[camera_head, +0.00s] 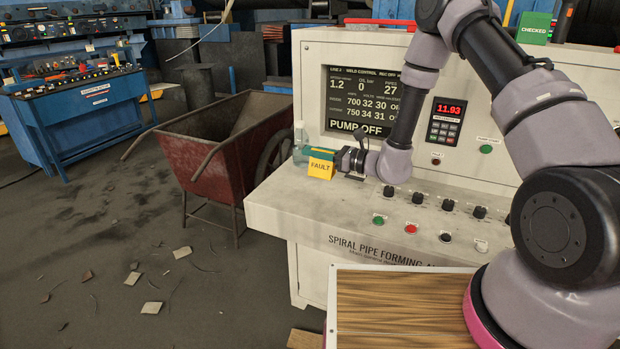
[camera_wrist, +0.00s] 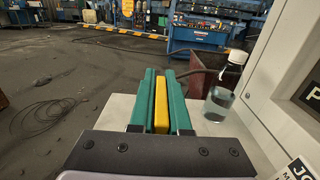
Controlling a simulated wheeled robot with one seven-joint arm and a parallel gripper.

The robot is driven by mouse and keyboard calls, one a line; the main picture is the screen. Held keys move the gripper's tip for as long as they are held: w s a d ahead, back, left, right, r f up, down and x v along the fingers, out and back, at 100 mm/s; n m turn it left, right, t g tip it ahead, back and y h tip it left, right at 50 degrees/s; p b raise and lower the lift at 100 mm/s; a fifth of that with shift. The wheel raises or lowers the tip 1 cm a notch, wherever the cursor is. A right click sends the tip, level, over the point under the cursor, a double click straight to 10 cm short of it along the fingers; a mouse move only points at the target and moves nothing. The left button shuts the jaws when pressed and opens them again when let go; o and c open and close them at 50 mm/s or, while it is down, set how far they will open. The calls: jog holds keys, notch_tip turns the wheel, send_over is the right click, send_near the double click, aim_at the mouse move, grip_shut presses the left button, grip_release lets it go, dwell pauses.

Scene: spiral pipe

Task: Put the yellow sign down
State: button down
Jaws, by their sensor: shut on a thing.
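The yellow sign (camera_head: 320,169), marked FAULT, is at the left end of the console's white top, below the screen. My gripper (camera_head: 318,154) has green fingers and is shut on the sign. In the wrist view the sign (camera_wrist: 161,106) shows as a thin yellow slab, upright and edge-on between the two fingers (camera_wrist: 162,84). I cannot tell whether its lower edge touches the console top (camera_head: 290,205).
A clear bottle (camera_wrist: 224,86) stands just right of my fingers in the wrist view. Knobs and buttons (camera_head: 411,229) line the console's front right. A green CHECKED sign (camera_head: 535,28) stands on top of the console. A red wheelbarrow (camera_head: 215,160) is left of the console.

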aim_at(313, 173)
jog(key=shift+f, duration=3.6)
jog(key=shift+f, duration=0.1)
jog(key=c, duration=0.9)
grip_release()
